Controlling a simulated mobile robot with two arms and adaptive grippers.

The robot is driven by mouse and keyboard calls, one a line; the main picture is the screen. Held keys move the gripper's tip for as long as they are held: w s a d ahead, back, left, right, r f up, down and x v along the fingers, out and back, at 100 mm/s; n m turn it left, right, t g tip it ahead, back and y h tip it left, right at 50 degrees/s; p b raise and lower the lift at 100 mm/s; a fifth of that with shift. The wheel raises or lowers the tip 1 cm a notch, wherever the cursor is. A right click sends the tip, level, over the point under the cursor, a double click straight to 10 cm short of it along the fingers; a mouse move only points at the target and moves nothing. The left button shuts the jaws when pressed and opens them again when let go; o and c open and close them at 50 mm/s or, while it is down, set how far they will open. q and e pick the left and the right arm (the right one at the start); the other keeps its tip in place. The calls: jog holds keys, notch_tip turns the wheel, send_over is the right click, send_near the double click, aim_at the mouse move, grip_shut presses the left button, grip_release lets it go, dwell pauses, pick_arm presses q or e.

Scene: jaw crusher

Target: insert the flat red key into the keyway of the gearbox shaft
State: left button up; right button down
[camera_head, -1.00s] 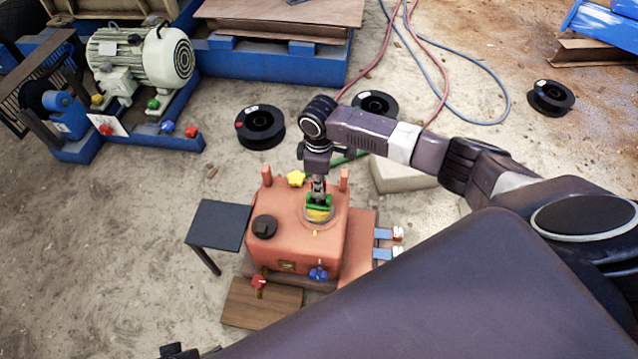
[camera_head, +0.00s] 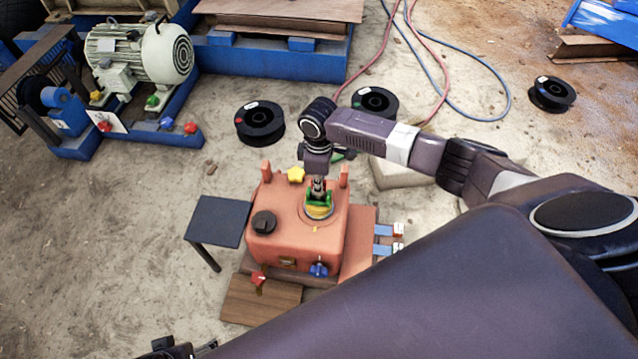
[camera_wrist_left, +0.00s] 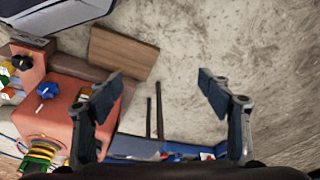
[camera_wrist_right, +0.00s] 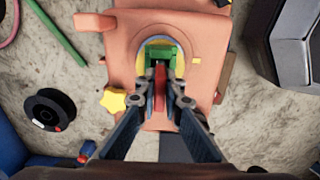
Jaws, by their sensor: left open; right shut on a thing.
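The gearbox (camera_head: 335,235) is an orange-red housing on the floor in the middle of the head view. On its top is a round seat with a yellow and green shaft (camera_head: 319,210), also in the left wrist view (camera_wrist_left: 42,150). My right gripper (camera_wrist_right: 161,72) points down at this shaft. It is shut on the flat red key (camera_wrist_right: 160,88), a narrow red strip between its fingers, against the green part (camera_wrist_right: 160,53). I cannot tell how deep the key sits in the keyway. My left gripper (camera_wrist_left: 160,92) is open and empty, beside the gearbox.
The gearbox carries a yellow star knob (camera_head: 296,175), black knob (camera_head: 264,222), blue knob (camera_head: 318,269) and red knob (camera_head: 258,279). A small dark table (camera_head: 218,222) stands to its left; a wooden board (camera_head: 260,300) lies in front. Black spools (camera_head: 259,125) lie behind.

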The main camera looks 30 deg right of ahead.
pick_arm(q)
jog(key=shift+r, duration=0.3)
pick_arm(e)
jog(key=shift+f, duration=0.25)
pick_arm(q)
jog(key=shift+r, duration=0.3)
pick_arm(e)
jog(key=shift+f, duration=0.2)
pick_arm(q)
jog(key=shift+s+r+b, duration=0.1)
jog(key=shift+r+b, duration=0.2)
jog(key=shift+r, duration=0.1)
pick_arm(e)
jog(key=shift+f, duration=0.3)
jog(key=c, duration=2.3)
grip_release()
jog(key=shift+c, duration=0.2)
jog(key=o, duration=0.4)
jog(key=shift+c, duration=0.2)
pick_arm(q)
jog(key=shift+s, duration=0.15)
jog(key=shift+a, duration=0.1)
pick_arm(e)
notch_tip(320, 180, up, 12)
jog(key=shift+r, duration=0.1)
